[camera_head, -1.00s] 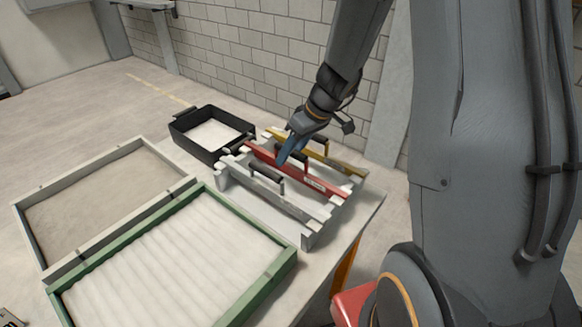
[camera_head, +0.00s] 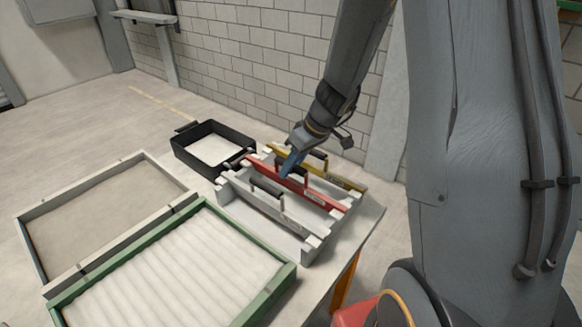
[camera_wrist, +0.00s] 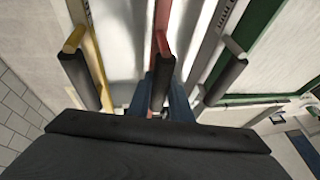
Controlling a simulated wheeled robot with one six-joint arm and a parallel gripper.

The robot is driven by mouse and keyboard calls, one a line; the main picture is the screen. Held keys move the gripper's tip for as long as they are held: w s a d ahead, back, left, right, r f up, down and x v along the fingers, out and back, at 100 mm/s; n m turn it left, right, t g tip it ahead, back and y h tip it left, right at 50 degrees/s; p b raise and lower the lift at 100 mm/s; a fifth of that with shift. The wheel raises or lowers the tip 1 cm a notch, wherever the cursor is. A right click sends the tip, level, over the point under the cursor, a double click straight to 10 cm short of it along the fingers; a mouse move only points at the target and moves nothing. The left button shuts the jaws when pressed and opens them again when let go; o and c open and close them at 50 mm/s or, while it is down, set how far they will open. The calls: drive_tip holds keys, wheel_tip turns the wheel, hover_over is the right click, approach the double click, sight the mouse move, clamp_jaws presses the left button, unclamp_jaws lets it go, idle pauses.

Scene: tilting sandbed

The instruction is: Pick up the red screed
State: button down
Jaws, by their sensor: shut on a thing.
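The red screed (camera_head: 322,197) is a long flat bar with a dark handle on top. It lies across the pale rack (camera_head: 312,241), between a yellow screed (camera_head: 345,180) behind and a grey screed (camera_head: 290,215) in front. My gripper (camera_head: 288,168) has blue fingers and is shut on the handle of the red screed. In the wrist view the red screed (camera_wrist: 161,40) runs away from the fingers, its dark handle (camera_wrist: 162,82) between the blue fingertips. The bar appears still at the rack; I cannot tell whether it is lifted slightly.
A black tub (camera_head: 187,157) of pale sand stands behind left of the rack. A green-framed sandbed (camera_head: 232,308) with ridged sand and a grey-framed sandbed (camera_head: 27,232) lie to the left. A block wall (camera_head: 240,60) stands behind.

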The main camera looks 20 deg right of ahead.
wheel_tip(320, 180, up, 10)
drive_tip(key=shift+r+b, duration=0.1)
drive_tip(key=shift+b, duration=1)
drive_tip(key=c, duration=2.2)
unclamp_jaws()
clamp_jaws()
